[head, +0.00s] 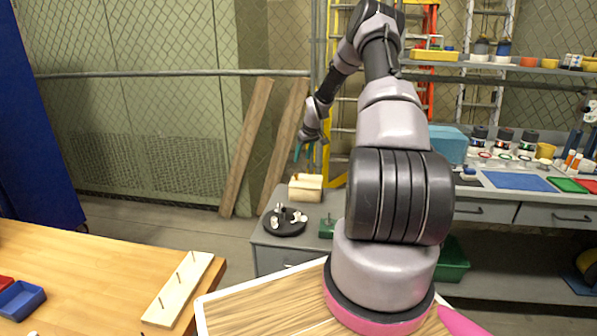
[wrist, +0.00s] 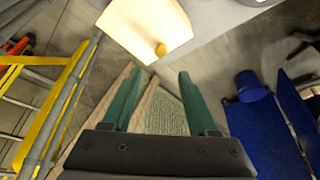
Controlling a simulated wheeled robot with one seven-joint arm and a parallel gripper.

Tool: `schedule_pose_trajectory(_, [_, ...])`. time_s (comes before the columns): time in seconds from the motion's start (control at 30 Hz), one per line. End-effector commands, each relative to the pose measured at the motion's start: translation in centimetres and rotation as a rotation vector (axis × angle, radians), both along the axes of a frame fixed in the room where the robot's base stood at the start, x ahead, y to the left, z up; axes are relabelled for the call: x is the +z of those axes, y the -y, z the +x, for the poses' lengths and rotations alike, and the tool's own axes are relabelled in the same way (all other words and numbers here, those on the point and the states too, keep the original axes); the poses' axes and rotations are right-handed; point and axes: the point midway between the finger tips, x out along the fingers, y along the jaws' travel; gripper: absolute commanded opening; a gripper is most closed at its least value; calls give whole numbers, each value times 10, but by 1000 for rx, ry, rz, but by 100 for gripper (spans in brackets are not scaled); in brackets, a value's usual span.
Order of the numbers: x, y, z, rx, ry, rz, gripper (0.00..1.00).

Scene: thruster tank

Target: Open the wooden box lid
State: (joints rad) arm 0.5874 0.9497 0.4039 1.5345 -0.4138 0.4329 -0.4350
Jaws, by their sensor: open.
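The wooden box (head: 306,188) is small and pale. It sits on the grey cabinet top in the head view, with a small knob on it. In the wrist view the box (wrist: 143,22) shows at the top as a pale wooden face with a round yellow-brown knob (wrist: 160,50); its upper part is cut off by the frame. The lid looks shut, though its seam cannot be made out. My gripper (head: 310,152) is above the box in the head view, apart from it. In the wrist view my gripper (wrist: 160,75) has its two green fingers spread, with nothing between them.
A black round tray (head: 285,224) with small white parts stands in front of the box on the grey cabinet (head: 266,250). A green block (head: 327,228) is to its right. A yellow ladder (head: 338,100) stands behind. A wooden table (head: 90,270) is at left.

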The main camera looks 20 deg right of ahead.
Motion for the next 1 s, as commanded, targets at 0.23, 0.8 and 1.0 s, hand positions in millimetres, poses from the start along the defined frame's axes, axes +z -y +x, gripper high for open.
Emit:
schedule_pose_trajectory(0.23, [-44, -5, 16, 1, -4, 1, 59])
schedule_pose_trajectory(0.8, [-89, -8, 36, 0, -1, 0, 59])
schedule_pose_trajectory(1.0, [-89, -8, 36, -1, -1, 0, 32])
